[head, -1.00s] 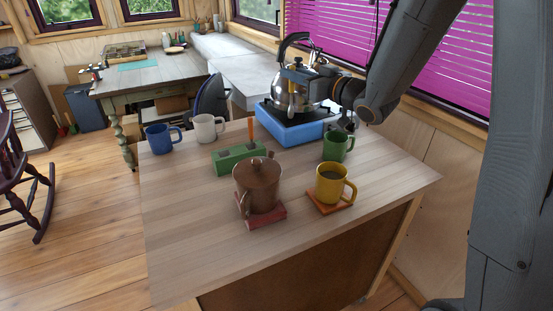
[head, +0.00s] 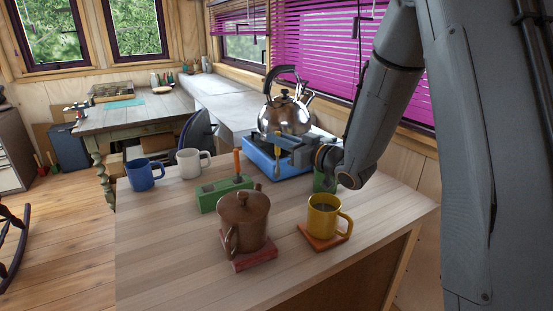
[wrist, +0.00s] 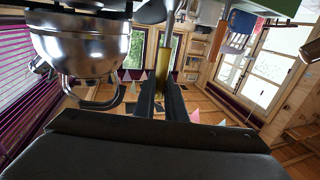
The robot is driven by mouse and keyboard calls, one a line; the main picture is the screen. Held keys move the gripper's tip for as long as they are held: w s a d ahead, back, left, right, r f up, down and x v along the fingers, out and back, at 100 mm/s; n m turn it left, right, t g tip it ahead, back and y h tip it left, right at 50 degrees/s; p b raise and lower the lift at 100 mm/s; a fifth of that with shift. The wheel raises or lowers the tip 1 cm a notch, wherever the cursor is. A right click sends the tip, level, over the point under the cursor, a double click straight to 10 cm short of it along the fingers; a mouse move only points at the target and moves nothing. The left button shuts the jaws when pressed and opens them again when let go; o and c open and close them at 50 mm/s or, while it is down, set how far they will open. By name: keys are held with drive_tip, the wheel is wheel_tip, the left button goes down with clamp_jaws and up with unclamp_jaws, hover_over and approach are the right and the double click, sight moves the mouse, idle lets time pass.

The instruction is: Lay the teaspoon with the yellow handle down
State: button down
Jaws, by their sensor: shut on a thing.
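My gripper (head: 283,147) is shut on the teaspoon with the yellow handle (head: 277,158), which hangs about upright in front of the blue stove. In the wrist view the yellow handle (wrist: 163,62) stands between my two fingers (wrist: 161,98). The wooden table top (head: 170,270) lies below. A green block (head: 222,194) stands left of the spoon with an orange-handled thing (head: 237,162) upright in it.
A steel kettle (head: 285,114) sits on the blue stove (head: 262,166), close behind my gripper. A brown lidded pot (head: 244,222), a yellow mug (head: 322,219), and blue (head: 139,175) and white (head: 188,166) mugs stand around. A green mug (head: 320,181) is partly hidden by my arm. The front left is clear.

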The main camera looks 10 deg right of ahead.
sight(278, 154)
drive_tip(key=shift+f+p, duration=0.5)
drive_tip(key=shift+f, duration=2.15)
